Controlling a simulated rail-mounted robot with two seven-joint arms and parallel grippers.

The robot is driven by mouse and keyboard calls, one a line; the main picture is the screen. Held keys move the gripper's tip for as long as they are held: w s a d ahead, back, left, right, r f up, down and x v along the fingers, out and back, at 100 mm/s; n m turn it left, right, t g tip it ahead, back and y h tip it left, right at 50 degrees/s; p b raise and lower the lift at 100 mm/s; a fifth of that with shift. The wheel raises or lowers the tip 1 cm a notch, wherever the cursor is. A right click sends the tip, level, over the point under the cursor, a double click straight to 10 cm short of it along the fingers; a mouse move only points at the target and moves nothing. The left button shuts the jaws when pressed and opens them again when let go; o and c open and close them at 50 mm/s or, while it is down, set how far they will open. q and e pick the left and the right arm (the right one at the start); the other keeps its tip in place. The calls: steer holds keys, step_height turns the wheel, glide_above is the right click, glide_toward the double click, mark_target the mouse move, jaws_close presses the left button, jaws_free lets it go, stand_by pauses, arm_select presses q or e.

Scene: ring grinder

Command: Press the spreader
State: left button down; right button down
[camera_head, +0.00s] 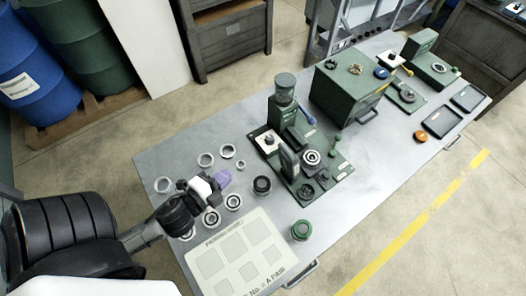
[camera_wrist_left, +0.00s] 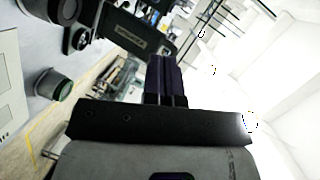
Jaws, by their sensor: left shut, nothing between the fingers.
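A green bench machine (camera_head: 284,95) with an upright column, a dark lever arm and a base plate stands mid-table in the head view. It seems to be the spreader, but no label is readable there. A round ringed fixture (camera_head: 311,157) sits on its plate. My left gripper (camera_head: 223,179), with purple fingertips, is left of the machine and above the table, apart from it. In the left wrist view its fingers (camera_wrist_left: 168,78) are shut together and empty; part of a green machine (camera_wrist_left: 138,35) shows beyond them. My right gripper is not in view.
Several metal rings (camera_head: 206,159) lie around my left gripper. A dark ring (camera_head: 262,185) and a green ring-shaped part (camera_head: 301,230) lie near the machine. A marked white board (camera_head: 238,262) is at the front. A green box (camera_head: 349,92) stands behind; trays (camera_head: 442,122) are far right.

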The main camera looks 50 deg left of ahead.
arm_select(q)
steer(key=d+r+m+t+h, duration=0.1)
steer(key=m, duration=0.1)
steer(key=d+r+m+h, duration=0.1)
steer(key=m, duration=0.1)
steer(key=d+r+m+t+h, duration=0.1)
steer(key=d+m+h, duration=0.1)
steer(key=shift+w+d+r+t, duration=0.1)
steer(key=shift+w+r+t, duration=0.15)
steer(key=shift+t, duration=0.05)
steer(key=p, duration=0.3)
glide_toward(284, 151)
steer(key=w, duration=0.5)
steer(key=shift+w+d, duration=0.1)
steer(key=shift+d, duration=0.1)
steer(key=shift+w+d, duration=0.1)
steer(key=shift+w, duration=0.85)
steer(key=shift+w+f, duration=0.1)
steer(key=shift+w, duration=0.1)
